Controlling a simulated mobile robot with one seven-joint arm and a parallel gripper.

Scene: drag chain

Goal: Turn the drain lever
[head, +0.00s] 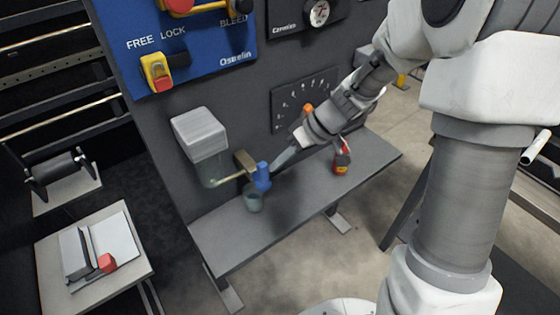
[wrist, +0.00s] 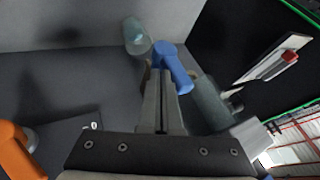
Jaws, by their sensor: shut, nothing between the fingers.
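The blue drain lever (head: 262,176) sits at the end of a brass pipe (head: 232,176). The pipe comes from a grey-capped unit (head: 199,133) with a clear bowl on the dark panel. A small translucent cup (head: 253,203) stands on the shelf under the lever. My gripper (head: 276,165) is shut and empty, its tip just right of the lever. In the wrist view, the lever (wrist: 172,66) lies right at the tips of my shut fingers (wrist: 161,84); I cannot tell whether they touch. The cup (wrist: 135,38) shows beyond.
A grey shelf (head: 240,236) runs under the panel. A red bottle (head: 341,162) stands on it to the right, below my wrist. A blue plate (head: 190,50) with a yellow-and-red switch is above. A low table (head: 88,285) with a red-knobbed device is at the left.

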